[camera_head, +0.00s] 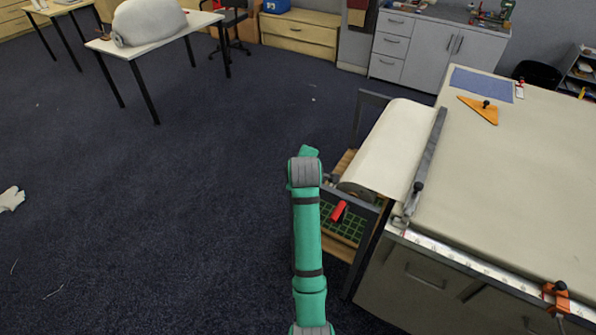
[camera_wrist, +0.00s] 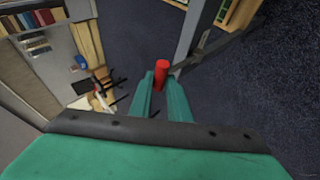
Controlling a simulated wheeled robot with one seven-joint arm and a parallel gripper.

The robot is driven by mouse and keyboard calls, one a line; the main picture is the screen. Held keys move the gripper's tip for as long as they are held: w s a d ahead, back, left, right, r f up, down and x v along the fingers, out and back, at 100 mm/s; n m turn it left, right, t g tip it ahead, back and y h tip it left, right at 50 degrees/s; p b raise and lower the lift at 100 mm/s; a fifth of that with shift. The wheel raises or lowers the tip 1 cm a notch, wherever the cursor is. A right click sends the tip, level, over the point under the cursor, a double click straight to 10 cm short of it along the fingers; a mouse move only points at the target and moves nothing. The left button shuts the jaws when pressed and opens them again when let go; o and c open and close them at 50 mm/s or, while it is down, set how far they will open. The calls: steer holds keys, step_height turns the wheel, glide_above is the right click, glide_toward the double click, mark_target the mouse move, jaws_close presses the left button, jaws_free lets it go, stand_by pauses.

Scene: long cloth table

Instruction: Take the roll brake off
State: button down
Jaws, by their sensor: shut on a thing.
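The roll brake's red handle (camera_head: 338,211) shows just right of my arm, below the near end of the pale cloth roll (camera_head: 385,150). In the wrist view the red handle (camera_wrist: 162,66) stands between the tips of my gripper (camera_wrist: 162,82), which is shut on it. In the head view my own arm hides the gripper. The roll hangs on a dark frame (camera_head: 372,97) at the table's left end. How the brake bears on the roll is too small to tell.
The long cloth table (camera_head: 540,150) fills the right side, with a grey bar (camera_head: 428,155) across its left end. An orange triangle (camera_head: 480,109) and a blue cloth (camera_head: 482,83) lie on it. A green-gridded shelf (camera_head: 342,228) sits under the roll.

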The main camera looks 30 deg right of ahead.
steer(key=shift+s+d+f, duration=0.25)
steer(key=shift+d+f, duration=0.2)
steer(key=shift+d, duration=0.2)
steer(key=shift+s+d+f, duration=0.1)
steer(key=shift+s+d, duration=0.1)
steer(key=shift+d, duration=0.15)
steer(key=shift+s+f, duration=0.1)
steer(key=shift+f, duration=0.05)
steer(key=c, duration=1.7)
jaws_free()
steer(key=shift+s+a+r, duration=0.15)
steer(key=shift+a+r, duration=0.05)
steer(key=shift+r, duration=0.2)
steer(key=v, duration=0.3)
steer(key=a+v, duration=0.1)
steer(key=v, duration=0.6)
steer(key=shift+w+a+r, duration=0.15)
steer(key=shift+w, duration=0.2)
